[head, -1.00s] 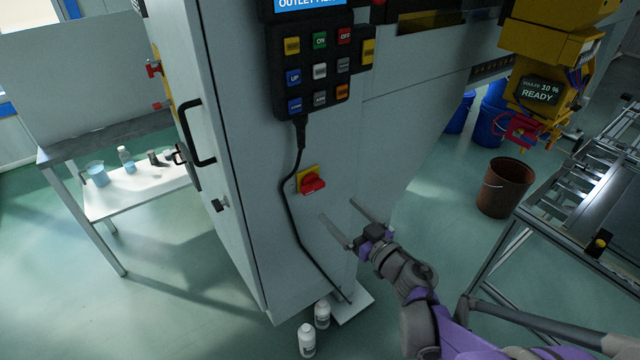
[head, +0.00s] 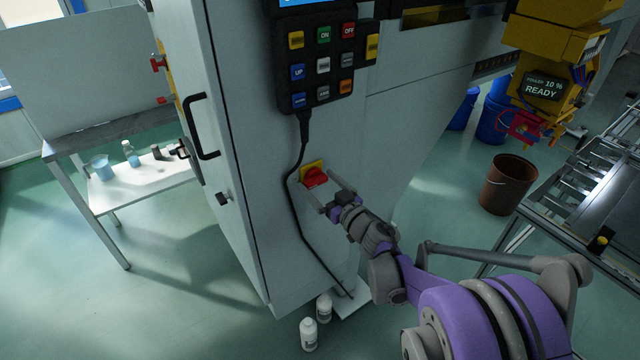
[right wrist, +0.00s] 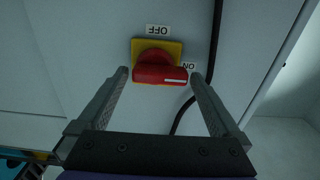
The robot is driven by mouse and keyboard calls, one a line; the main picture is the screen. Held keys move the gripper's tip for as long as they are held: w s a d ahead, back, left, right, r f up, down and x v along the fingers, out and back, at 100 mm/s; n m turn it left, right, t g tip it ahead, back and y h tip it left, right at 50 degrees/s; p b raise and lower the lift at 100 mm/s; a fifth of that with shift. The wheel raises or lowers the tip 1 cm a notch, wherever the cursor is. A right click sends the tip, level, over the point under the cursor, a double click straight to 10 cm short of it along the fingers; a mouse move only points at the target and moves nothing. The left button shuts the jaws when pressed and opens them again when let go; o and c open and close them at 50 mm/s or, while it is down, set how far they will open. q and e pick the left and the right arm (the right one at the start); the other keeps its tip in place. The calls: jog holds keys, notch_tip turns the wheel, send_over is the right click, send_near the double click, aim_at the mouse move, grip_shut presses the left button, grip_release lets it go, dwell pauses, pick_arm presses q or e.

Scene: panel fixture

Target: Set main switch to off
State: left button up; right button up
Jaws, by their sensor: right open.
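The main switch is a red rotary handle (head: 315,178) on a yellow plate (head: 308,167), low on the grey cabinet front. In the right wrist view the red handle (right wrist: 160,75) lies across the yellow plate (right wrist: 144,45), its white mark towards the ON label (right wrist: 189,66). The OFF label (right wrist: 158,30) reads upside down beyond the plate. My right gripper (head: 318,192) is open, its fingers on either side of the handle; in the wrist view (right wrist: 160,76) the fingertips flank its ends. I cannot tell whether they touch it. My left gripper is not in view.
A black cable (head: 292,205) hangs from the button pendant (head: 320,70) just left of the switch. A black door handle (head: 200,130) juts out further left. White bottles (head: 309,334) stand on the floor below. A brown bucket (head: 507,185) stands at the right.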

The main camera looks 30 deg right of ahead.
jog(key=c, duration=1.2)
jog(key=shift+o, duration=0.2)
jog(key=shift+n, duration=0.4)
jog(key=n, duration=0.4)
jog(key=shift+f+b, duration=0.15)
jog(key=shift+b, duration=0.2)
jog(key=n, duration=0.4)
jog(key=shift+f, duration=0.2)
jog(key=n, duration=0.5)
jog(key=shift+f+b, duration=0.1)
jog(key=shift+b, duration=0.2)
jog(key=n, duration=0.4)
jog(key=shift+d+f, duration=0.1)
jog(key=shift+n, duration=0.3)
